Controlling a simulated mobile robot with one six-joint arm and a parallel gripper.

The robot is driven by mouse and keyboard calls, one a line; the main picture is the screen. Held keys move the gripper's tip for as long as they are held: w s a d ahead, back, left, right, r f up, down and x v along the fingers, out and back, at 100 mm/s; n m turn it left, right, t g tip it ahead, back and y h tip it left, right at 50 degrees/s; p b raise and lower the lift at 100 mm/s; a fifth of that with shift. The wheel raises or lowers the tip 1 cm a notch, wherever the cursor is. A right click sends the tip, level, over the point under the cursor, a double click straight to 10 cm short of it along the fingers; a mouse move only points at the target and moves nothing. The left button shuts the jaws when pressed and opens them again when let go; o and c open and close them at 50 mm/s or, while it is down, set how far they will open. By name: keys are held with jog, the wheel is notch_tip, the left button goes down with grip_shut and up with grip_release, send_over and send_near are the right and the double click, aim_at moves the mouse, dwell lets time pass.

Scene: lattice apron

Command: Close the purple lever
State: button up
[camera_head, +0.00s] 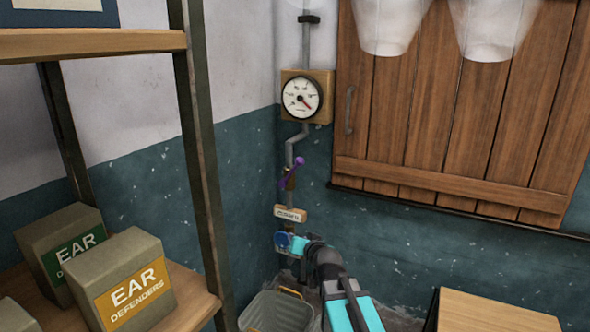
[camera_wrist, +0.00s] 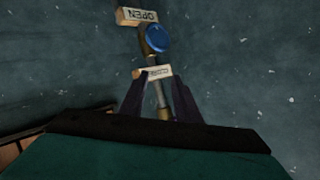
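The purple lever (camera_head: 292,170) sits on a brass valve in the vertical grey pipe, below the gauge, in the head view. It slants up to the right, away from the pipe's line. My gripper (camera_head: 289,243) is lower, in front of the blue round knob (camera_head: 281,239). In the wrist view my gripper (camera_wrist: 160,78) has its two dark fingers apart, with pipe and a label visible between them. Nothing is seen held. I cannot make out the purple lever in the wrist view; a brass fitting (camera_wrist: 165,112) shows between the fingers. The blue knob (camera_wrist: 158,38) lies beyond the fingertips.
A small label plate (camera_head: 290,213) hangs between lever and knob. A gauge (camera_head: 302,97) is above. A wooden shutter (camera_head: 450,110) with a handle is right. A shelf with boxes (camera_head: 130,285) stands left, a grey basket (camera_head: 275,312) below, and a wooden box (camera_head: 495,312) lower right.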

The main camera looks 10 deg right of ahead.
aim_at(296, 168)
notch_tip(296, 168, up, 20)
jog(key=w+d+m+t, duration=0.1)
jog(key=w+d+t, duration=0.1)
jog(key=t, duration=0.2)
jog(key=shift+f+m+t+h, duration=0.25)
jog(key=shift+m+t+h, duration=0.05)
jog(key=shift+m+h, duration=0.1)
jog(key=shift+w+d, duration=0.1)
jog(key=shift+w, duration=0.05)
jog(key=shift+w+a+p, duration=0.2)
jog(key=shift+w+p, duration=0.45)
jog(key=shift+w, duration=2.75)
jog(key=shift+w+a+p, duration=0.2)
jog(key=shift+w+p, duration=0.4)
jog(key=shift+w, duration=2.75)
grip_shut()
jog(key=shift+a, duration=0.1)
